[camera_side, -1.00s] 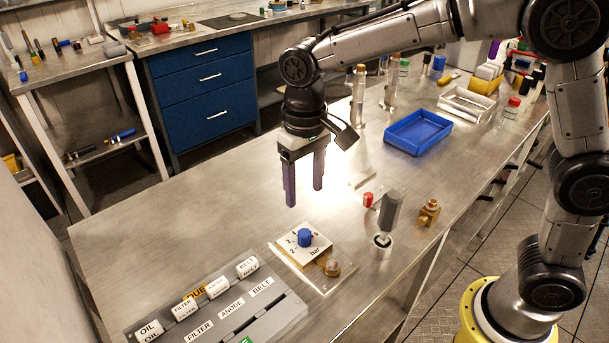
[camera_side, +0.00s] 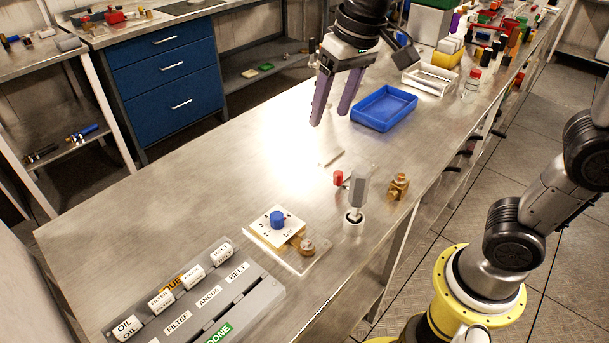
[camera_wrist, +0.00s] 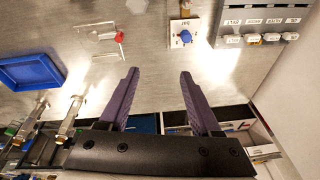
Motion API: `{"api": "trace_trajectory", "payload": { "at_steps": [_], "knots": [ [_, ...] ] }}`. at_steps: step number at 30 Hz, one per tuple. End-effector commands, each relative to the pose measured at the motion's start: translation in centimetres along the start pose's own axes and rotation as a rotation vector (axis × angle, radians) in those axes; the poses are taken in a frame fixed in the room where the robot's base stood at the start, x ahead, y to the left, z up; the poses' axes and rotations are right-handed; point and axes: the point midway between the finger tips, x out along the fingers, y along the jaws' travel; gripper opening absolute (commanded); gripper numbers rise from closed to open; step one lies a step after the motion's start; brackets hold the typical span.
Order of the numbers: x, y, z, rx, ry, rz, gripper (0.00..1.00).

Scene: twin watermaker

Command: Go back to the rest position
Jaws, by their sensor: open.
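My gripper (camera_side: 333,102) is open and empty, held well above the steel bench in the side view, left of the blue tray. Its two purple fingers (camera_wrist: 158,88) stand wide apart in the wrist view with nothing between them. The steel bench (camera_side: 130,215) lies below. No part of the gripper touches anything that I can see.
A blue tray (camera_side: 384,107) is nearest the gripper. The bench's left middle is clear.

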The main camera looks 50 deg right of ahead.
Motion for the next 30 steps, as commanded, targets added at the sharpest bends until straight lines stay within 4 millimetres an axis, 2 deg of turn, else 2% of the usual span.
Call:
{"api": "trace_trajectory", "payload": {
  "at_steps": [1,3,7,12,15,19,30],
  "knots": [
    [-1.2,1.6,1.5,0.014,0.038,-0.006,0.65],
    [-2.2,3.4,3.5,0.020,0.084,-0.011,0.65],
    [-2.9,6.3,7.5,0.015,0.168,-0.011,0.65],
    [-1.5,8.8,12.7,-0.030,0.252,0.003,0.65],
    [0.0,9.5,14.7,-0.077,0.269,0.014,0.65],
    [1.8,9.7,15.7,-0.146,0.252,0.024,0.65],
    [1.6,9.6,15.3,-0.177,0.265,0.026,0.65]
  ]
}}
